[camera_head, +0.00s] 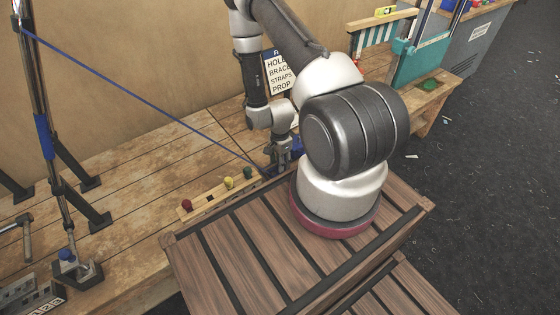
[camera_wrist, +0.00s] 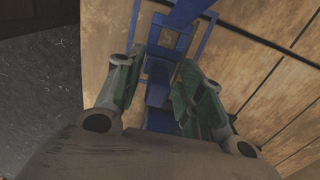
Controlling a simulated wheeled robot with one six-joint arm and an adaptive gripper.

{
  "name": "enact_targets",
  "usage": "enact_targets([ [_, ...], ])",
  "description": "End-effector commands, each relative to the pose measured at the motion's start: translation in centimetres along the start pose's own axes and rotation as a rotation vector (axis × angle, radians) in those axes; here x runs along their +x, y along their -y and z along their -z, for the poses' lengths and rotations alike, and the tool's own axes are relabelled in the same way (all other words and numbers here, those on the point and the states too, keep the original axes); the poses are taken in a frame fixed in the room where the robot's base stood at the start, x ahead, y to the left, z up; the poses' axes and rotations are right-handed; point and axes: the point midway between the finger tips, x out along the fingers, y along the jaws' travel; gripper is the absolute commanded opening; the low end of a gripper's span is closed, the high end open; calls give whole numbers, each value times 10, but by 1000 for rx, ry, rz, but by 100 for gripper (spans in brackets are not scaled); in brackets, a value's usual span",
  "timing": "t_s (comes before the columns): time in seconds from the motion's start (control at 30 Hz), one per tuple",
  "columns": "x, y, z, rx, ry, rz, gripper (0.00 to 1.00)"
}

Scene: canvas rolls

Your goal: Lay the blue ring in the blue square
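My gripper (camera_wrist: 160,85) points down at the wooden bench, its two green-padded fingers on either side of a blue piece (camera_wrist: 157,82). This piece seems to be part of the blue ring, but its full shape is hidden and I cannot tell whether the pads press on it. A blue square outline (camera_wrist: 206,35) lies on the wood around and beyond the fingertips. A broad blue strap (camera_wrist: 183,14) crosses it at the top. In the head view my gripper (camera_head: 283,158) is low at the bench, partly behind my arm, and the strap (camera_head: 150,108) runs straight down to it from a pole.
A wooden strip with red, yellow and green knobs (camera_head: 229,183) lies just left of my gripper. The dark pole (camera_head: 42,120) with splayed feet stands at the left. A hammer (camera_head: 22,232) lies at the far left. A sign (camera_head: 279,75) stands behind the arm. Bare bench lies between pole and strip.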

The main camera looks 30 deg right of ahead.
Motion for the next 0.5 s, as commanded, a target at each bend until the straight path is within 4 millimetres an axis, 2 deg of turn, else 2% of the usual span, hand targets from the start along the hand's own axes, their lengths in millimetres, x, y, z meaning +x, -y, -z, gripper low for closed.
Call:
enact_targets([
  [0.3,-3,0,0,0,0,0,40],
  [0.37,-8,1,0,0,0,1,40],
  [0.5,-33,1,0,0,-1,4,40],
])
